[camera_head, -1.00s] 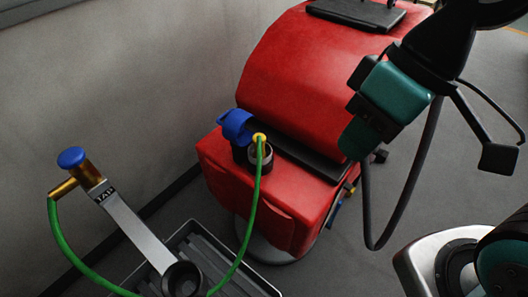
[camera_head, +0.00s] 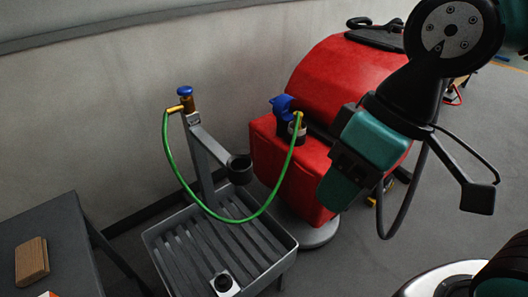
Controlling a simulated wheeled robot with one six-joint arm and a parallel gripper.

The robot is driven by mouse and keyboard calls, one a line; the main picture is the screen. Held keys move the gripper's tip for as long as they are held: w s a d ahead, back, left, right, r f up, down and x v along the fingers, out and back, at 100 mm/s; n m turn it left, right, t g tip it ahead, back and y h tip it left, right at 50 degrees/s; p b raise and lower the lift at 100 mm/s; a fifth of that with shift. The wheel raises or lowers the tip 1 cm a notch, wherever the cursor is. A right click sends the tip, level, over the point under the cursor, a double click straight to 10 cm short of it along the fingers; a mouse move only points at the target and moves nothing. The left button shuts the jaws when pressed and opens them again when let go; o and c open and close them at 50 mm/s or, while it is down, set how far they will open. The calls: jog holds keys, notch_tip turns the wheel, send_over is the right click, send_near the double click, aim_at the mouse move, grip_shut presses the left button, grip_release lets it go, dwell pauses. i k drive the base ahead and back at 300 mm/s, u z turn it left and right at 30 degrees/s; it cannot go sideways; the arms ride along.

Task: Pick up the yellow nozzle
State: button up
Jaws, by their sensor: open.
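The yellow nozzle (camera_head: 298,115) is a small yellow end on a green hose (camera_head: 215,213). It sits at the dark round filler opening (camera_head: 298,132) of the red scrubber machine (camera_head: 325,90), beside a raised blue cap (camera_head: 283,105). I cannot tell how deep it sits. My gripper (camera_head: 343,182), teal and black, is open and hangs in front of the machine, to the right of and nearer than the nozzle. It is apart from the nozzle. Its fingertips are hard to make out.
A grey tap post with a blue-knobbed brass tap (camera_head: 186,98) and a black cup holder (camera_head: 239,169) stands over a slatted grey tray (camera_head: 165,262). A dark table (camera_head: 60,222) with a wooden block (camera_head: 32,262) is at left. The wall is behind; floor is free at right.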

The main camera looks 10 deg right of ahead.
aim_at(301, 114)
jog(key=u, duration=0.3)
jog(key=k, duration=0.6)
jog(key=z, duration=0.4)
jog(key=i, duration=1.65)
jog(key=u, duration=0.75)
